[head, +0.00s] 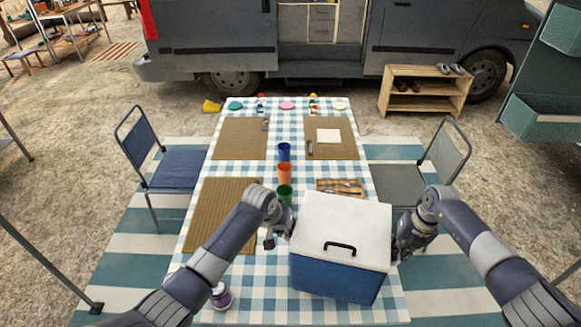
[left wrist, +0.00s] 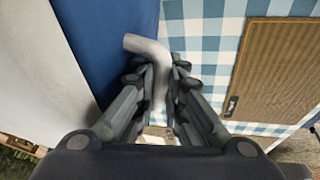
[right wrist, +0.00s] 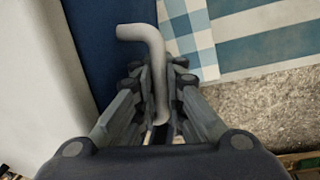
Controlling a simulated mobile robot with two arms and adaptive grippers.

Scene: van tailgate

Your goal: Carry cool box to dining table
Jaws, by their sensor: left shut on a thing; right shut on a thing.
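The cool box (head: 335,278) has a blue body and a white lid with a black handle. It is over the near end of the dining table (head: 258,262), which has a blue and white checked cloth. I cannot tell whether its base touches the cloth. My left gripper (head: 283,222) is at its left side, and the left wrist view shows the fingers shut on a grey side handle (left wrist: 157,75). My right gripper (head: 403,240) is at its right side, shut on the other grey side handle (right wrist: 155,70) in the right wrist view.
Blue, orange and green cups (head: 284,172) stand mid-table beside a cutlery tray (head: 340,187). Brown placemats (head: 222,205) lie along the table. A purple-grey jar (head: 221,297) is at the near left. Chairs stand left (head: 170,166) and right (head: 400,182). The van (head: 210,40) is behind.

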